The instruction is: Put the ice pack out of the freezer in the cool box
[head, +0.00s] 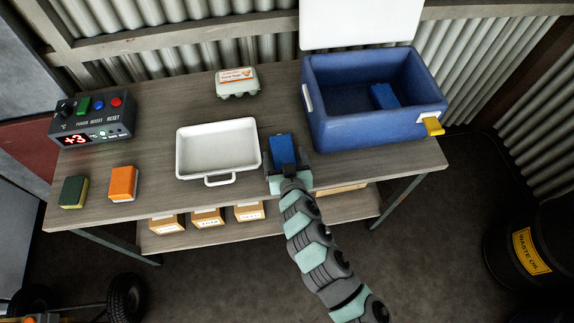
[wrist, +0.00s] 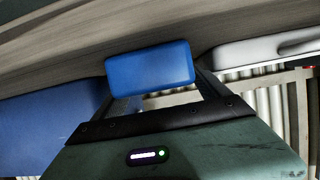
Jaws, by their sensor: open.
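A blue ice pack (head: 283,149) is at the middle of the bench between the white tray and the cool box. My open gripper (head: 286,163) is at it, with a finger along either side. The wrist view shows the ice pack (wrist: 150,68) between the fingertips; I cannot tell whether it rests on the bench. The blue cool box (head: 375,125) stands at the right of the bench, its white lid (head: 360,22) raised. Another blue block (head: 383,96) lies inside it. The freezer cannot be made out with certainty.
A white tray (head: 217,174) is just left of my gripper. An egg carton (head: 237,83) stands behind it. A control box (head: 92,120) showing +3, a green sponge (head: 73,191) and an orange one (head: 123,183) are at left.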

